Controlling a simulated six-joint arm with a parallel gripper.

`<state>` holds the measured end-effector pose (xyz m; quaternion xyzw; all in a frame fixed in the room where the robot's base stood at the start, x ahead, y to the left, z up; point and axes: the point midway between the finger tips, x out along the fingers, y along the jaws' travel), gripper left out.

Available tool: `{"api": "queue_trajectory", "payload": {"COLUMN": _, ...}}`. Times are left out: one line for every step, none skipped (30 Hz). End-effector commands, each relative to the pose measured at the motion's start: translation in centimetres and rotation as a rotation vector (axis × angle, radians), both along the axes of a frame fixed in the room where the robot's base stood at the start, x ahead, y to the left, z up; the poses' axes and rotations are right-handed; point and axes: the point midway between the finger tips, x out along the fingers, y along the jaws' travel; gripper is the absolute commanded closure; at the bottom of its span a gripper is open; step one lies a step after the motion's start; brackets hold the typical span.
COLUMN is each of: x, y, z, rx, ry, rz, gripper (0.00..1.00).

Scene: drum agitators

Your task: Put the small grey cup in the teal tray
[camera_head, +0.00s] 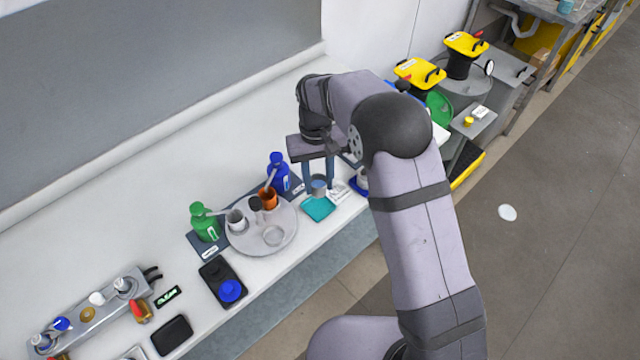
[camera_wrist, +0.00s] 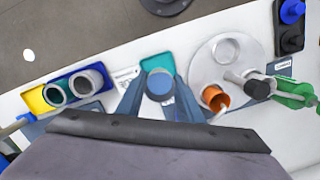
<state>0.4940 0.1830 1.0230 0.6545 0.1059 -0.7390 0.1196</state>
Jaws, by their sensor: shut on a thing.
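The small grey cup (camera_head: 318,188) is between the fingertips of my gripper (camera_head: 318,178), which is shut on it. In the wrist view the cup (camera_wrist: 160,84) shows its round blue-grey top between the two fingers of my gripper (camera_wrist: 160,95). The teal tray (camera_head: 319,209) lies on the bench just in front of the cup in the head view. In the wrist view the teal tray (camera_wrist: 157,62) shows behind and around the cup. I cannot tell whether the cup touches the tray.
A blue bottle (camera_head: 278,170) and a green bottle (camera_head: 204,222) stand close by. The bench's front edge is near the tray.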

Motion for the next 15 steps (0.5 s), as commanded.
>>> {"api": "queue_trajectory", "payload": {"x": 0.1, "y": 0.0, "z": 0.0, "rx": 0.000, "ry": 0.000, "rz": 0.004, "gripper": 0.89}}
{"api": "queue_trajectory", "payload": {"x": 0.1, "y": 0.0, "z": 0.0, "rx": 0.000, "ry": 0.000, "rz": 0.005, "gripper": 0.89}}
{"api": "queue_trajectory", "payload": {"x": 0.1, "y": 0.0, "z": 0.0, "rx": 0.000, "ry": 0.000, "rz": 0.006, "gripper": 0.89}}
{"api": "queue_trajectory", "payload": {"x": 0.1, "y": 0.0, "z": 0.0, "rx": 0.000, "ry": 0.000, "rz": 0.007, "gripper": 0.89}}
{"api": "queue_trajectory", "payload": {"x": 0.1, "y": 0.0, "z": -0.1, "rx": 0.000, "ry": 0.000, "rz": 0.007, "gripper": 0.89}}
{"api": "queue_trajectory", "payload": {"x": 0.0, "y": 0.0, "z": -0.1, "rx": 0.000, "ry": 0.000, "rz": 0.006, "gripper": 0.89}}
{"api": "queue_trajectory", "payload": {"x": 0.0, "y": 0.0, "z": -0.1, "rx": 0.000, "ry": 0.000, "rz": 0.006, "gripper": 0.89}}
{"api": "queue_trajectory", "payload": {"x": 0.0, "y": 0.0, "z": -0.2, "rx": 0.000, "ry": 0.000, "rz": 0.006, "gripper": 0.89}}
{"api": "queue_trajectory", "payload": {"x": 0.0, "y": 0.0, "z": -0.3, "rx": -0.001, "ry": 0.001, "rz": 0.006, "gripper": 0.89}}
{"api": "queue_trajectory", "payload": {"x": 0.0, "y": 0.0, "z": -0.4, "rx": -0.001, "ry": 0.001, "rz": 0.006, "gripper": 0.89}}
{"api": "queue_trajectory", "payload": {"x": 0.0, "y": 0.0, "z": -0.5, "rx": -0.001, "ry": 0.001, "rz": 0.006, "gripper": 0.89}}
{"api": "queue_trajectory", "payload": {"x": 0.0, "y": 0.0, "z": -0.7, "rx": -0.001, "ry": 0.001, "rz": 0.006, "gripper": 0.89}}
{"api": "queue_trajectory", "payload": {"x": 0.0, "y": 0.0, "z": -0.8, "rx": -0.001, "ry": 0.001, "rz": 0.006, "gripper": 0.89}}
{"api": "queue_trajectory", "payload": {"x": 0.0, "y": 0.0, "z": -1.0, "rx": -0.001, "ry": 0.001, "rz": 0.006, "gripper": 0.89}}
{"api": "queue_trajectory", "payload": {"x": 0.0, "y": 0.0, "z": -1.2, "rx": -0.001, "ry": 0.001, "rz": 0.006, "gripper": 0.89}}
